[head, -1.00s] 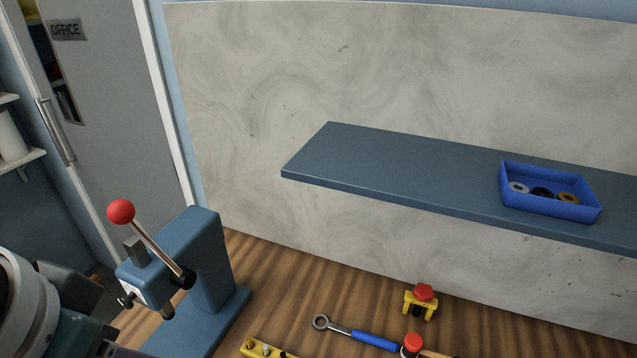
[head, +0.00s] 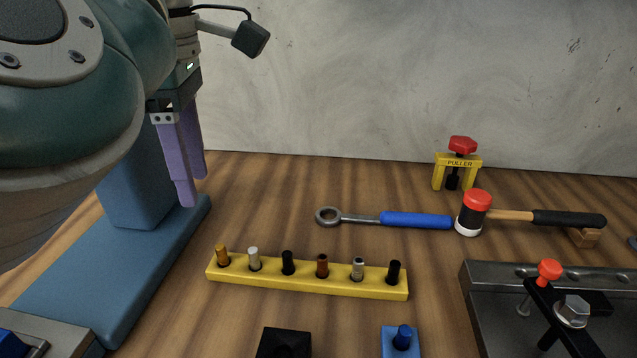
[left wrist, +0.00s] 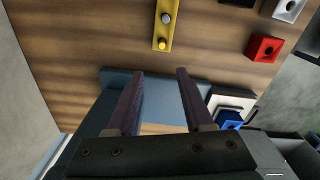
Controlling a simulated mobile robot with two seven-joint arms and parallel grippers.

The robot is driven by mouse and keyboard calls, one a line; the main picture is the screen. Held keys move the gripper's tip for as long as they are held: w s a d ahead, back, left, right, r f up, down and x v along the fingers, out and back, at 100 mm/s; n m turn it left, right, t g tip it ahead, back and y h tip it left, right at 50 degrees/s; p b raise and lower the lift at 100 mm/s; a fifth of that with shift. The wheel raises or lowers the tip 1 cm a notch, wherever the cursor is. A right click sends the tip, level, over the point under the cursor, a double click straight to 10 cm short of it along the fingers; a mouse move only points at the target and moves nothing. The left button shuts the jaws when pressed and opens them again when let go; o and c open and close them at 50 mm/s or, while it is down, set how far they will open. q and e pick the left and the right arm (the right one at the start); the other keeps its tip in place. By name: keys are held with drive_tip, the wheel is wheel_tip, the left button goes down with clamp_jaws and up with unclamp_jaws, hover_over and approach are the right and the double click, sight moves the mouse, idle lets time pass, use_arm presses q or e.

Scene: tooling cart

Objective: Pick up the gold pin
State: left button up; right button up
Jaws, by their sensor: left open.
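The gold pin (head: 222,256) stands upright in the leftmost hole of a yellow pin strip (head: 310,286) on the wooden bench. Several other pins, white, black, brown and grey, stand in a row to its right. In the left wrist view the gold pin (left wrist: 162,44) is at the near end of the strip (left wrist: 158,32), beyond my fingertips. My left gripper (head: 192,188) has purple fingers pointing down, open and empty, above and behind the gold pin and to its left. It also shows in the left wrist view (left wrist: 160,73). My right gripper is out of view.
A blue press base (head: 150,260) stands close to the left of the strip. A metal fixture (head: 560,300) is at right. Black and blue blocks sit in front.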

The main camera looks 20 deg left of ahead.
use_arm(q)
drive_tip(key=f, duration=0.1)
hover_over(220, 247)
drive_tip(key=f, duration=0.3)
drive_tip(key=f+b, duration=0.1)
drive_tip(key=shift+w+f, duration=0.25)
drive_tip(key=f, duration=0.5)
drive_tip(key=shift+s+f, duration=0.15)
drive_tip(key=shift+s, duration=0.1)
clamp_jaws()
